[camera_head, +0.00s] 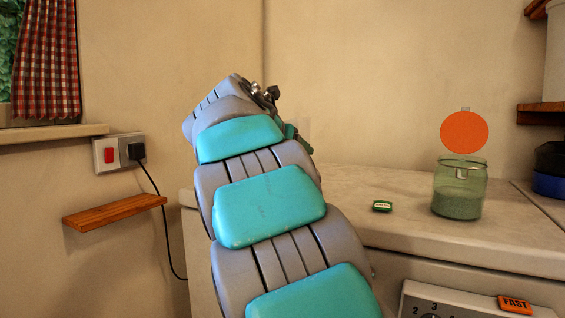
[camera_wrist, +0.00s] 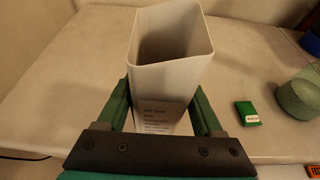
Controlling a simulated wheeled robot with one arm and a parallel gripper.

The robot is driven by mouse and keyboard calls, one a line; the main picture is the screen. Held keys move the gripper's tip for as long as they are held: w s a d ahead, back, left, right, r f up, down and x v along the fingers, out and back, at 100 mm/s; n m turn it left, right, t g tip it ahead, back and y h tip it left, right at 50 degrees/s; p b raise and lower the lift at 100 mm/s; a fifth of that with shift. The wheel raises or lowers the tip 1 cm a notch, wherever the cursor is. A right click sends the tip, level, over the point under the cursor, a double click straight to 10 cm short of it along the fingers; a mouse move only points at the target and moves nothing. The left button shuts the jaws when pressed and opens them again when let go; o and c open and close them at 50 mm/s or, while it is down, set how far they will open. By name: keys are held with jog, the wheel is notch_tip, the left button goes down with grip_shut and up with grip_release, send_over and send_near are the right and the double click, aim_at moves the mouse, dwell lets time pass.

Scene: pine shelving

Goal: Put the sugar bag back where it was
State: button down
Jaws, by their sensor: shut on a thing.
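The sugar bag (camera_wrist: 172,50) is a pale, open-topped paper bag with small dark print low on its front. It stands roughly upright between the green fingers of my gripper (camera_wrist: 165,108) in the wrist view, and the inside I can see looks hollow. The fingers are shut on its lower part. Its base is hidden by my gripper, so I cannot tell whether it touches the worktop. In the head view my arm hides most of the gripper and bag.
A pale worktop (camera_head: 400,238) holds a small green packet (camera_head: 382,206) and a glass jar (camera_head: 460,190) of green grains, with an orange disc (camera_head: 464,132) above it. A wooden shelf (camera_head: 115,211) is on the left wall, below a socket (camera_head: 119,153) with a hanging cord.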

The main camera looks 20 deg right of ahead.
jog(key=w+d, duration=0.1)
jog(key=w, duration=0.7)
jog(key=shift+w+f, duration=0.2)
jog(key=shift+f, duration=0.25)
jog(key=shift+d, duration=0.1)
jog(key=shift+w+f+b, duration=0.15)
jog(key=shift+f+b, duration=0.2)
jog(key=shift+f, duration=1.5)
jog(key=shift+c, duration=0.2)
grip_release()
